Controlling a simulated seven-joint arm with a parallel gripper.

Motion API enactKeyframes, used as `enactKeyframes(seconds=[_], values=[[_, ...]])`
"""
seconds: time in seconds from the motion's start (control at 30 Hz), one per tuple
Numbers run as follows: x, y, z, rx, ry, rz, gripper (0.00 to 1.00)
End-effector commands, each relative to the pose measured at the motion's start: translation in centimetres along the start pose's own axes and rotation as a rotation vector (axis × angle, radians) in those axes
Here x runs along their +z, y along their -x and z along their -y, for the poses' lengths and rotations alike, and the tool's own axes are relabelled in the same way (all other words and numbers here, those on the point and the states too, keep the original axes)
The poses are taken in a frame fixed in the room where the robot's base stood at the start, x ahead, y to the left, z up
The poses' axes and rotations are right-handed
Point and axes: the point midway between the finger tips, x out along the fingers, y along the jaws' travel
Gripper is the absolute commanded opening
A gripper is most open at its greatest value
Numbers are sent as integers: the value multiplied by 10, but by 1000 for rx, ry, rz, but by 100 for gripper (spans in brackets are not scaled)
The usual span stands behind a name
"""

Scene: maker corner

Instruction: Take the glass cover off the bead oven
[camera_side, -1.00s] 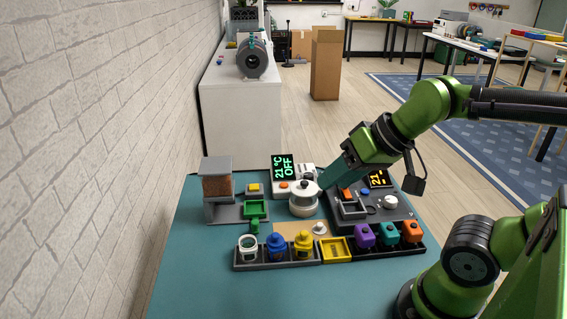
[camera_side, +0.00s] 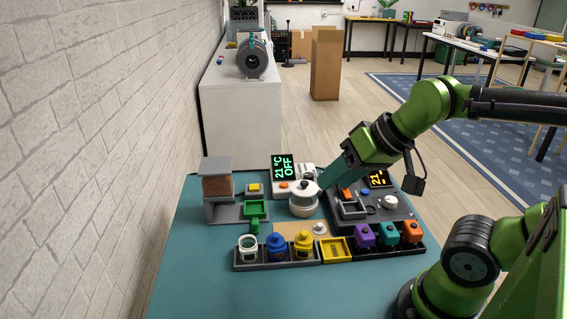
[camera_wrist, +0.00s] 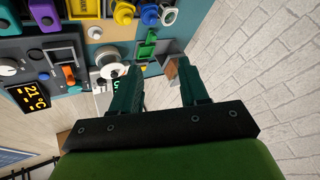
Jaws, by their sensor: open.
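I cannot tell whether a finger touches the cover.
A dark unit (camera_side: 350,210) with an orange switch stands to the right. A grey stand (camera_side: 218,190) is at left. A rack (camera_side: 275,266) of coloured jars runs along the front. The table's front left is clear.

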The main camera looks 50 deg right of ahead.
Motion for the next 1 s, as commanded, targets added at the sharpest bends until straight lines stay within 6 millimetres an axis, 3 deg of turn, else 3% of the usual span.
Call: enactKeyframes(seconds=[0.37,0.73,1.0], values=[[0,0,0,0,0,0,44],[0,0,0,0,0,0,100],[-2,-1,-5,13,-17,0,100]])
